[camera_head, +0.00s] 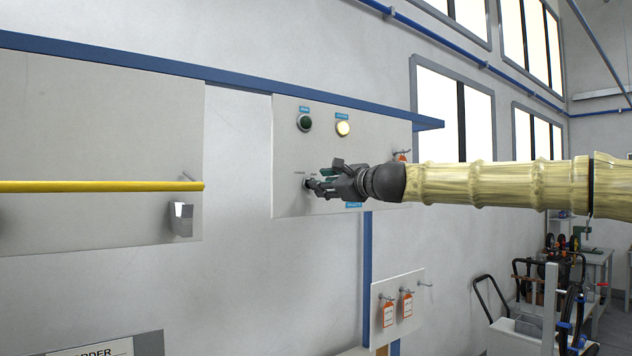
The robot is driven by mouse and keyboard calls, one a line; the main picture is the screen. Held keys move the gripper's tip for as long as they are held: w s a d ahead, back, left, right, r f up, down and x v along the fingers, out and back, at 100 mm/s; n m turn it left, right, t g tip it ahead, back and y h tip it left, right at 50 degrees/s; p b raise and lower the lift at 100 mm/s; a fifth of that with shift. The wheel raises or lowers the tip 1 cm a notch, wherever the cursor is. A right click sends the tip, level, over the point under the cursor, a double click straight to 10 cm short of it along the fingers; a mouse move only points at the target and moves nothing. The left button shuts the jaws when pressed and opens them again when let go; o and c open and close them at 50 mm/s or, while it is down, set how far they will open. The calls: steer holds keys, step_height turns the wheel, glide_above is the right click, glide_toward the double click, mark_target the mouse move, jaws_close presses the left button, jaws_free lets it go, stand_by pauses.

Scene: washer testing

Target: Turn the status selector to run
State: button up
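The status selector (308,183) is on the lower left part of a pale grey control panel (286,125) on the wall. My gripper (318,184) reaches in from the right, with its fingertips at the selector. The fingers cover most of the selector, so its knob and pointing direction are hidden. Small labels show just above it, too small to read. I cannot tell whether the fingers touch or grip the knob.
A yellow bar (100,186) runs across the left board. Orange-and-white tags (406,305) hang on a lower right board. A cart (520,330) stands far right.

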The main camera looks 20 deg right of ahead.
steer(key=shift+p+x, duration=0.5)
steer(key=shift+x, duration=1.5)
jaws_close()
